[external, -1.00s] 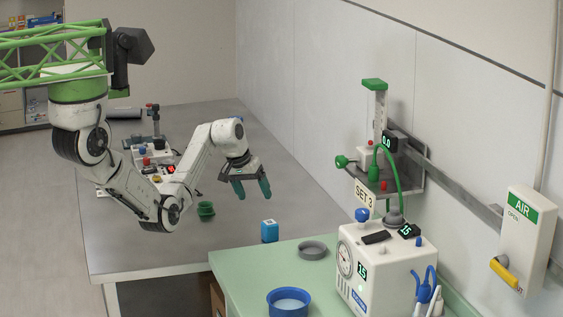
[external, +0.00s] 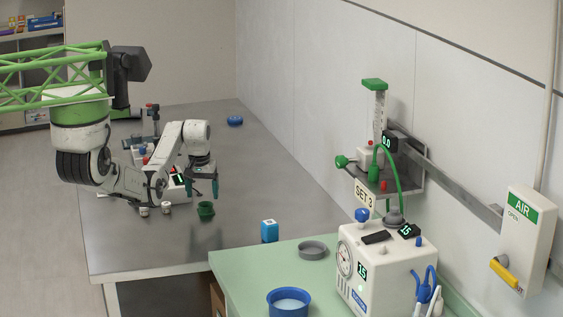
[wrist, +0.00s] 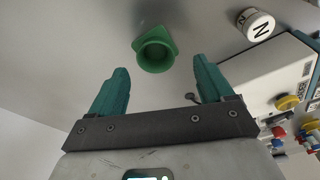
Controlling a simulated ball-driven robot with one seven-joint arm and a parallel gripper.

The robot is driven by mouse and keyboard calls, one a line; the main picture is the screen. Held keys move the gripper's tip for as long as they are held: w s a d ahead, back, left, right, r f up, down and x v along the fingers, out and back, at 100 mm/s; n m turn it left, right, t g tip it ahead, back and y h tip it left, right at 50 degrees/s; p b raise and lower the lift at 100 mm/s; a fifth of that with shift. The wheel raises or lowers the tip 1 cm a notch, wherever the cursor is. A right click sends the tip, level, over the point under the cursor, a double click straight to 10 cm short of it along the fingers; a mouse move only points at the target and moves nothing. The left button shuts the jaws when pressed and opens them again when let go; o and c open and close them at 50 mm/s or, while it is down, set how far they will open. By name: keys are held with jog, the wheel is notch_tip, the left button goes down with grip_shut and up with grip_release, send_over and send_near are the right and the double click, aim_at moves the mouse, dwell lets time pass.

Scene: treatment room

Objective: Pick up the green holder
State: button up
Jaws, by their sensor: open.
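The green holder (external: 206,210) is a small cup-like piece standing on the grey table (external: 250,190). In the wrist view the green holder (wrist: 155,50) shows a round opening and a flared base, a little beyond the fingertips and roughly midway between them. My gripper (external: 203,190) points down just above and beside the holder, its teal fingers apart. In the wrist view my gripper (wrist: 160,78) is open, with nothing between its fingers. I cannot tell whether a fingertip touches the holder.
A white device with coloured knobs (wrist: 285,85) and a white cap marked N (wrist: 256,25) lie right of the holder. A blue box (external: 270,231) stands at the table's near edge. A blue ring (external: 235,121) lies at the back.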

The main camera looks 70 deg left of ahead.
aim_at(205, 202)
jog(key=shift+w+a+f, duration=0.1)
jog(key=shift+w+f, duration=0.1)
jog(key=shift+f, duration=1)
jog(key=shift+w+a+f, duration=0.1)
jog(key=shift+w+f, duration=0.1)
jog(key=shift+f, duration=0.95)
grip_shut()
